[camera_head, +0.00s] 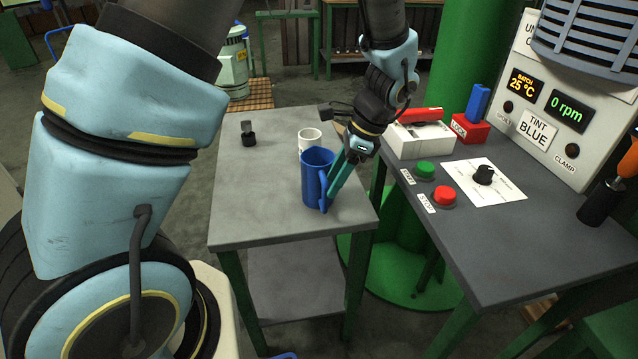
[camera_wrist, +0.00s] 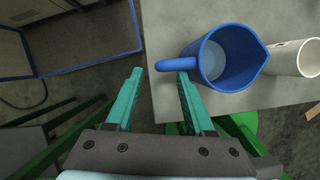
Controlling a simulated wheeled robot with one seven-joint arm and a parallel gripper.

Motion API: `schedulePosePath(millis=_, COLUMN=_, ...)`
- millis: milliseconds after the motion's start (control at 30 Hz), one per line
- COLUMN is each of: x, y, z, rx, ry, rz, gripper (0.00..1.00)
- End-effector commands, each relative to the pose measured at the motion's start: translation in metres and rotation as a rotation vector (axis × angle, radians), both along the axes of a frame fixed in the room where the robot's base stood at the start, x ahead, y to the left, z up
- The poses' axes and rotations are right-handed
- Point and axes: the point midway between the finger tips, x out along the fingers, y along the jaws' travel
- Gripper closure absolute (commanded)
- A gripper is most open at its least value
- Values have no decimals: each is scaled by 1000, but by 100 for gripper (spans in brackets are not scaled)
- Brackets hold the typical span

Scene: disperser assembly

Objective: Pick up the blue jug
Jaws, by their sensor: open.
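The blue jug (camera_head: 313,180) stands upright on a small grey table, its open mouth upward. In the wrist view the jug (camera_wrist: 237,70) is right of centre, its handle (camera_wrist: 172,65) sticking out to the left. My gripper (camera_head: 331,198) is open, its teal fingers pointing down beside the jug on the handle side. In the wrist view the fingertips of my gripper (camera_wrist: 160,77) lie close to the handle, whose outer end shows between them. I cannot tell whether a finger touches the handle. Nothing is held.
A white cup (camera_head: 308,136) stands right behind the jug. A small black object (camera_head: 248,133) sits farther left on the grey table (camera_head: 245,215). At right is a bench (camera_head: 490,255) with green and red buttons and a control panel (camera_head: 570,95). The table's front left is clear.

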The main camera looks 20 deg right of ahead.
Motion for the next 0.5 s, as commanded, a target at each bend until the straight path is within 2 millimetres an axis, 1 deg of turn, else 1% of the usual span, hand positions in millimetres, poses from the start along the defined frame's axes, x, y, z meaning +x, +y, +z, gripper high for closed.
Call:
schedulePosePath(millis=300, x=5, y=17, z=-40, rx=4, ry=2, rz=0, gripper=47)
schedulePosePath(millis=400, x=6, y=19, z=-46, rx=2, ry=1, rz=1, gripper=47)
schedulePosePath(millis=500, x=6, y=19, z=-48, rx=0, ry=1, rz=1, gripper=47)
